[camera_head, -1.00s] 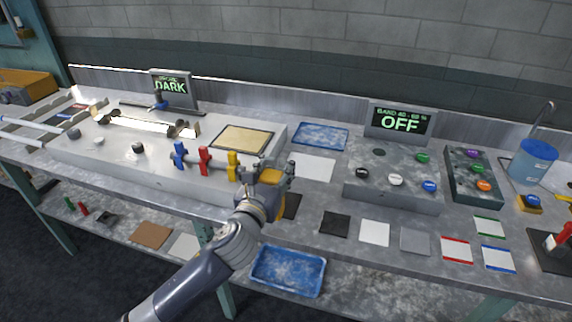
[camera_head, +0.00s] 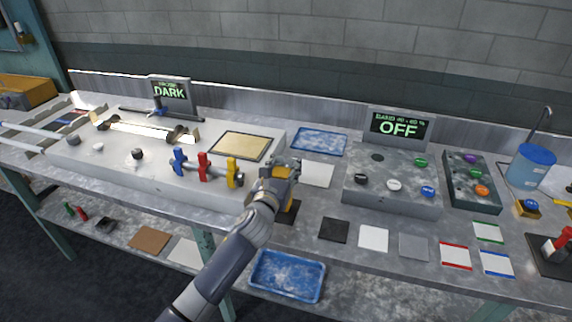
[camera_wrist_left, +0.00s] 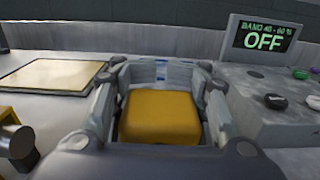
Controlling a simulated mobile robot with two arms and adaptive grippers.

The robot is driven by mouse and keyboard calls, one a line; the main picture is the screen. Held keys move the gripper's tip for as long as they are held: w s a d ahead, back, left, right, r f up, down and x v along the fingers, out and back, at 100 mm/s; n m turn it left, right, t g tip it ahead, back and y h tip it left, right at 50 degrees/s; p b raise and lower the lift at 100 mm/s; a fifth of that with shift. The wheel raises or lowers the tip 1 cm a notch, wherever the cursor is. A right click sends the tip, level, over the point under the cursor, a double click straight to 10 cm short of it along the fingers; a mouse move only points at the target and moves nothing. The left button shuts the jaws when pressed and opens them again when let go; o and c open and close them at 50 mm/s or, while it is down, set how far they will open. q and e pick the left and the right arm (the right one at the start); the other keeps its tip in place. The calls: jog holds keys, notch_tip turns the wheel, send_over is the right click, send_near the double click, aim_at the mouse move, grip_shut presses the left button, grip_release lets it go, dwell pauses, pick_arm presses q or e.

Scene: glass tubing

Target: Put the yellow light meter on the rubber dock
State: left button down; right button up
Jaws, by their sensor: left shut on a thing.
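My left gripper (camera_head: 280,174) is shut on the yellow light meter. The meter shows in the left wrist view as a yellow block (camera_wrist_left: 160,118) between the two fingers. In the head view the gripper hides most of it. The gripper is above the bench, right of the yellow-handled valve. A black square pad (camera_head: 288,212) lies partly hidden below the gripper, and another dark pad (camera_head: 334,230) lies to its right. I cannot tell for certain which pad is the rubber dock. My right gripper is not in view.
A control box (camera_head: 390,202) with several knobs and an OFF display (camera_head: 398,126) stands to the right. Red, blue and yellow valves (camera_head: 204,168) stick out at the left. A white sheet (camera_head: 318,174) lies behind the gripper. A blue tray (camera_head: 287,276) is on the lower shelf.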

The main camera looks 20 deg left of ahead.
pick_arm(q)
jog(key=shift+f, duration=0.1)
jog(key=c, duration=0.9)
grip_release()
jog(key=shift+c, duration=0.2)
jog(key=shift+s, duration=0.25)
jog(key=s+b, duration=0.1)
jog(key=s, duration=1)
jog(key=shift+s+a, duration=0.25)
jog(key=shift+s, duration=0.05)
